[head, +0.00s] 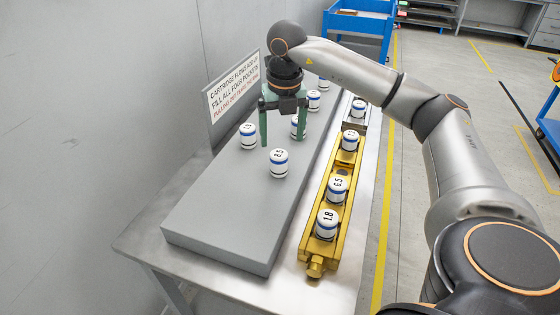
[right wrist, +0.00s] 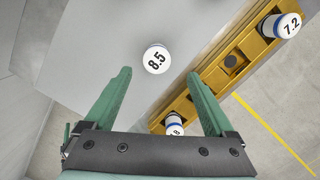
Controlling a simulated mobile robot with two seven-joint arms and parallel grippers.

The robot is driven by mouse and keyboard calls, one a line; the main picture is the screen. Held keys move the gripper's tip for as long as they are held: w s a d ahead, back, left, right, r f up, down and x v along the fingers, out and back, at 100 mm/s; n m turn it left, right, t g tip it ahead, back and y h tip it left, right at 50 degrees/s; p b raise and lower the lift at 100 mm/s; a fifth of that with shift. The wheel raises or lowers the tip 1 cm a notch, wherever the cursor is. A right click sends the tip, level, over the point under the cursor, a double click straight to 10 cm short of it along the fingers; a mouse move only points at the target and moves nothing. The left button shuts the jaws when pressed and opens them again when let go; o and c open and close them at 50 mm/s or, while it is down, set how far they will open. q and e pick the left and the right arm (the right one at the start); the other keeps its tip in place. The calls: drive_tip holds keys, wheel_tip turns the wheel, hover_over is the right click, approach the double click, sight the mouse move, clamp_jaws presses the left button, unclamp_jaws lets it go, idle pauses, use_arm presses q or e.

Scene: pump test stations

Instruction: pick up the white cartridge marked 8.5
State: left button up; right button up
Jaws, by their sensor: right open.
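The white cartridge marked 8.5 (head: 278,163) stands upright on the grey raised block, with a blue band round its side. In the right wrist view its marked top (right wrist: 156,60) shows just beyond and between the fingertips. My right gripper (head: 283,141) points down with its green fingers apart and empty, slightly behind the 8.5 cartridge in the head view. The gripper (right wrist: 158,77) also shows open in the wrist view, not around the cartridge. My left gripper is not in view.
Other white cartridges stand on the grey block (head: 215,222), one left (head: 248,136) and several behind, one partly hidden by a finger. A gold holder (head: 315,266) at right carries cartridges, including 1.8 (head: 326,224). A sign (head: 233,88) stands at the block's left edge.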

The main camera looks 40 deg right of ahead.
sight(279, 154)
drive_tip(key=f, duration=0.2)
drive_tip(key=w+f, duration=0.1)
drive_tip(key=f, duration=0.4)
drive_tip(key=shift+w+d+f, duration=0.1)
drive_tip(key=shift+w+f, duration=0.05)
drive_tip(key=shift+f, duration=0.05)
clamp_jaws()
idle(0.5)
